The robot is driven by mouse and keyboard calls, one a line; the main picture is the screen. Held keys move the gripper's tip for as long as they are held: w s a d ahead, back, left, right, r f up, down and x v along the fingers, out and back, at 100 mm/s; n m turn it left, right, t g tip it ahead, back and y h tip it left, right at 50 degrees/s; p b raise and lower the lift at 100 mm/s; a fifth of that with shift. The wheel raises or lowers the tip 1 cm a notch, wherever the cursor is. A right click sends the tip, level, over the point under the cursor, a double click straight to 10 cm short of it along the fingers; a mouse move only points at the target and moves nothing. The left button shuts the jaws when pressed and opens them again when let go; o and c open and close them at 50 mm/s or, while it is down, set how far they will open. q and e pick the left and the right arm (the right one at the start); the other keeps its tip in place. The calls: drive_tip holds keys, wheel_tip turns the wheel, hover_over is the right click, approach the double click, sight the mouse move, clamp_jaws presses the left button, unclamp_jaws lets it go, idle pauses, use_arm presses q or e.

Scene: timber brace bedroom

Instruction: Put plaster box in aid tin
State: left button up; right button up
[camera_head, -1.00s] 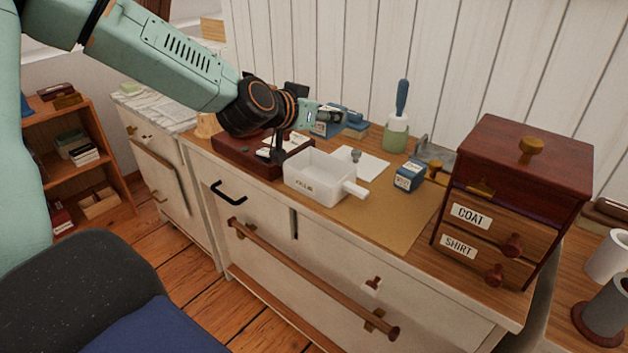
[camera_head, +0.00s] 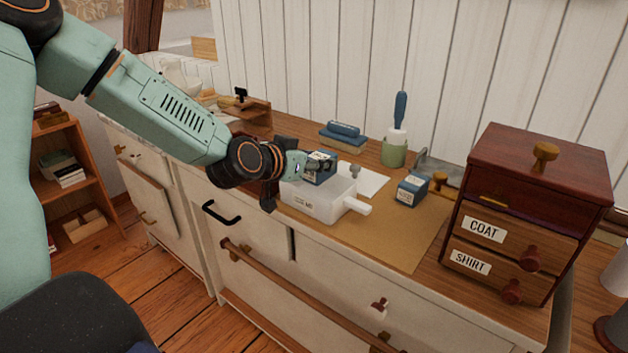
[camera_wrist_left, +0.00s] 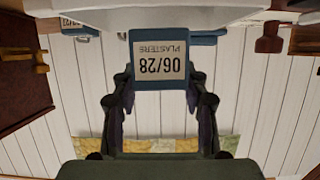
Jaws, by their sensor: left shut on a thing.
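The plaster box (camera_head: 321,176) is a small blue box held in my left gripper (camera_head: 312,165). In the left wrist view the plaster box (camera_wrist_left: 160,58) shows a pale label reading "PLASTERS 06/28", upside down, between the fingers of the left gripper (camera_wrist_left: 160,84). The aid tin (camera_head: 316,206) is a white open tray with a stub handle, on the dresser top. The box is over the tin's back part in the head view; whether it touches the tin is unclear. The tin's inside is mostly hidden. My right gripper is out of view.
A second blue box (camera_head: 412,191) stands right of the tin on a tan mat (camera_head: 408,236). Behind are a green holder (camera_head: 394,152) with a blue-handled brush and a stack of blue things (camera_head: 343,137). A red-brown drawer cabinet (camera_head: 540,185) stands at the right.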

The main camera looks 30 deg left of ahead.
sight(308, 179)
use_arm(q)
wheel_tip(308, 179, down, 3)
drive_tip(key=shift+s+f+b, duration=0.1)
drive_tip(key=shift+s+b, duration=0.05)
drive_tip(key=shift+b, duration=0.7)
drive_tip(key=shift+a+f, duration=0.1)
drive_tip(key=shift+f, duration=0.05)
drive_tip(key=shift+w, duration=0.2)
drive_tip(key=shift+s+f, duration=0.15)
drive_tip(key=shift+s, duration=0.05)
drive_tip(key=shift+w+f+b, duration=0.15)
drive_tip(key=shift+f+b, duration=0.2)
drive_tip(key=shift+f, duration=0.1)
drive_tip(key=o, duration=0.9)
drive_tip(key=shift+r, duration=0.1)
drive_tip(key=shift+o, duration=1.3)
